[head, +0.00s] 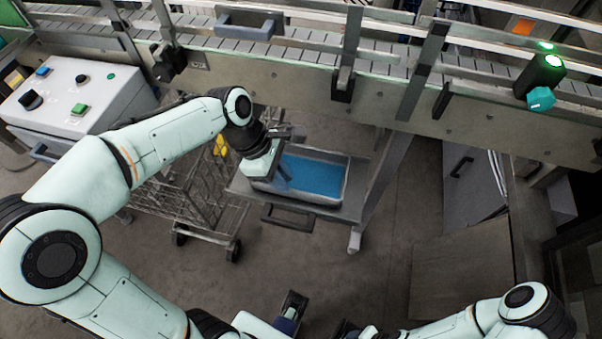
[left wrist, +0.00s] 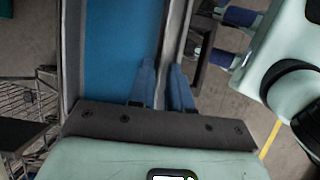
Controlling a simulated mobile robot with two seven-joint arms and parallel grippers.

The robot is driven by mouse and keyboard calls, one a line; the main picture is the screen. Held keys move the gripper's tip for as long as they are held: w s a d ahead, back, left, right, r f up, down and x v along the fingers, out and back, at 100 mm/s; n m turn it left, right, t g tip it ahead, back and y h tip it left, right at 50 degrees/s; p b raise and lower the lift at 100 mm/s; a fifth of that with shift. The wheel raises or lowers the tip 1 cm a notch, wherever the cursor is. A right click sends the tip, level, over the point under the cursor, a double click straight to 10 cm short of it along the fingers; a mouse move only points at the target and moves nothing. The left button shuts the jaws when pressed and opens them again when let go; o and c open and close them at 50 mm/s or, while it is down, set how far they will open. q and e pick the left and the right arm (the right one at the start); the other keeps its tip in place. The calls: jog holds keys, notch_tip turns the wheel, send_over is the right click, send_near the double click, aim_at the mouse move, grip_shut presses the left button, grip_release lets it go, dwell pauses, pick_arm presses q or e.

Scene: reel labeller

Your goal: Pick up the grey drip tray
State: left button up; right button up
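The grey drip tray (head: 347,184) is a shallow rectangular pan with blue inside. It sits on a grey shelf below the conveyor. My left gripper (head: 282,178) is down at the tray's left part in the head view. In the left wrist view, the left gripper's blue fingers (left wrist: 162,75) are apart, one over the blue interior and one by the outer side of the tray's rim (left wrist: 176,35). Contact with the rim cannot be told. My right gripper (head: 318,315) is low in the head view, away from the tray; its spread blue fingers (left wrist: 231,37) also show in the left wrist view.
The conveyor (head: 270,72) runs above and behind the tray. A dark handle (head: 287,218) sticks out at the shelf front. A wire cart (head: 190,195) stands left of the shelf, and a control box (head: 75,95) is at far left. Floor in front is open.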

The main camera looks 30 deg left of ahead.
pick_arm(q)
jog(key=b+x, duration=0.1)
jog(key=x, duration=0.3)
jog(key=shift+d+f, duration=0.3)
jog(key=shift+d, duration=0.05)
pick_arm(e)
jog(key=shift+w+f, duration=0.15)
jog(key=shift+f, duration=0.25)
pick_arm(q)
grip_shut()
jog(key=shift+r, duration=0.1)
notch_tip(320, 180, up, 20)
jog(key=p, duration=0.5)
notch_tip(320, 180, up, 6)
jog(key=p, duration=0.5)
send_over(292, 190)
jog(key=shift+w+a, duration=0.1)
jog(key=shift+w, duration=0.05)
pick_arm(e)
jog(key=w+r, duration=0.4)
jog(key=r, duration=0.7)
jog(key=shift+w+t, duration=0.3)
